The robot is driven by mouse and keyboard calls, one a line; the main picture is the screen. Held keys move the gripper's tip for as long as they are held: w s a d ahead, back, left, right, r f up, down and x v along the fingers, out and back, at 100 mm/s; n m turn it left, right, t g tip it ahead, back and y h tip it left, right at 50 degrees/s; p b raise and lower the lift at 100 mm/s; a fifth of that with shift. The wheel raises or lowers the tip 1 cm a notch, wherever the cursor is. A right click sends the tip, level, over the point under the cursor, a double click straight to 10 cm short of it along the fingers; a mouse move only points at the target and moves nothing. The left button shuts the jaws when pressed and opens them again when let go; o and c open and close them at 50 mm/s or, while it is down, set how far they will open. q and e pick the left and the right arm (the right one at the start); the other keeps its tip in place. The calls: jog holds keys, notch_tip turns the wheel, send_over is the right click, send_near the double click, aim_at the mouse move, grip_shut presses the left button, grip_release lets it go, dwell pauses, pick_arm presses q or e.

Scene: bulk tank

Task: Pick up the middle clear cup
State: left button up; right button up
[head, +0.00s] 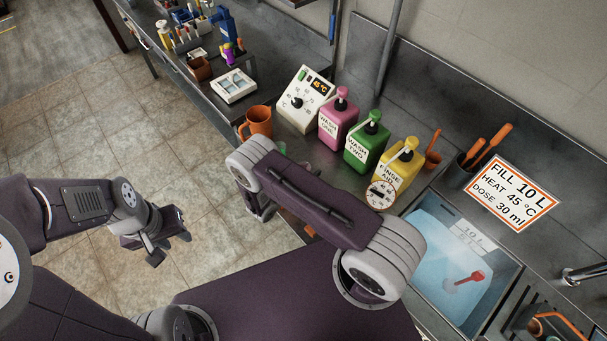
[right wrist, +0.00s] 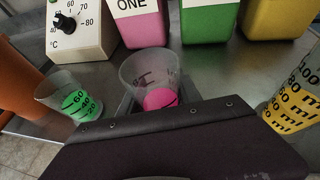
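Three clear cups with printed scales stand on the steel counter in the right wrist view. The middle clear cup (right wrist: 149,74) has a pink patch low down, and its base is hidden behind my dark wrist part. The left cup (right wrist: 70,96) shows green and the right cup (right wrist: 297,106) shows yellow. In the head view my right arm hides most of the cup area. My right gripper (head: 263,208) is partly hidden under its own arm, and its fingertips do not show clearly. My left gripper (head: 170,247) is open and empty above the tiled floor, away from the counter.
Pink (head: 338,122), green (head: 367,142) and yellow (head: 399,166) pump bottles stand behind the cups. A temperature box (head: 303,96) and an orange jug (head: 257,121) are to the left. A water-filled basin (head: 450,265) is at the right.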

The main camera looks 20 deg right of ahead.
grip_shut()
notch_tip(320, 180, up, 10)
jog(key=shift+b, duration=0.45)
dwell(0.6)
